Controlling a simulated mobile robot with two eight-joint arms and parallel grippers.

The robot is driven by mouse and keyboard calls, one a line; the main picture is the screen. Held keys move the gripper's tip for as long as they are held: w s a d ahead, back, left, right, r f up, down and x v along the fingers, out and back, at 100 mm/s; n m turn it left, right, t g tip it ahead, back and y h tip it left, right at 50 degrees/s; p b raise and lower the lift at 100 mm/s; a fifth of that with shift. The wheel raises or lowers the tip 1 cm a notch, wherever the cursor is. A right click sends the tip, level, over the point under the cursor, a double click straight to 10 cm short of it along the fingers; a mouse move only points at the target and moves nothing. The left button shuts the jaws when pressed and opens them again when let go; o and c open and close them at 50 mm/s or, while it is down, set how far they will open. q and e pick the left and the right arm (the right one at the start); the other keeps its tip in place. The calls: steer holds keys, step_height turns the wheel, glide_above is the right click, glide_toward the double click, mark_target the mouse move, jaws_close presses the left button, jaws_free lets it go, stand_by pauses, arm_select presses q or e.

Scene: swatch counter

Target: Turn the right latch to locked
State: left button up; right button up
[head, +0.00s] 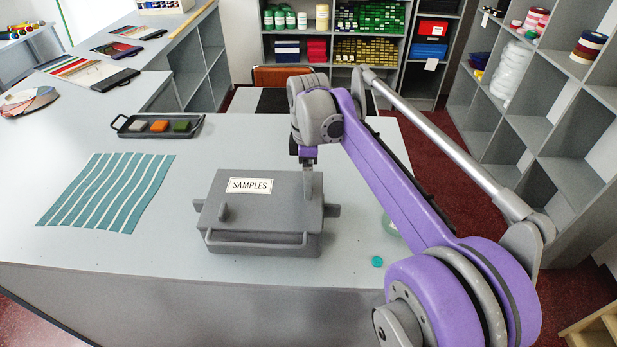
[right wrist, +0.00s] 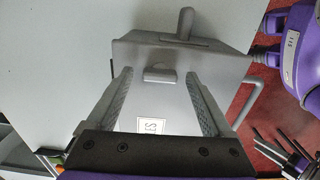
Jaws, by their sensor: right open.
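A grey box (head: 258,222) labelled SAMPLES sits on the counter with its lid down. An upright latch knob (head: 222,212) stands at the lid's front left. My right gripper (head: 309,190) is low over the lid's right side and hides the latch there in the head view. In the right wrist view, the right latch (right wrist: 160,75) is a short grey oblong bar. The open fingers of my right gripper (right wrist: 160,88) are on either side of it, with gaps that look clear. Whether they touch the lid I cannot tell. My left gripper is not in the head view.
A bar handle (head: 255,240) runs along the box's front, near the counter edge. Teal striped cloth (head: 107,192) lies left, with a black tray (head: 158,126) of coloured blocks behind it. A teal disc (head: 377,261) lies right of the box.

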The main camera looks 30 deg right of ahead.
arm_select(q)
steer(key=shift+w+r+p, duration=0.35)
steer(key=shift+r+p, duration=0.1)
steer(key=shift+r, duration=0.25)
arm_select(e)
step_height(320, 180, up, 11)
steer(key=shift+f, duration=0.15)
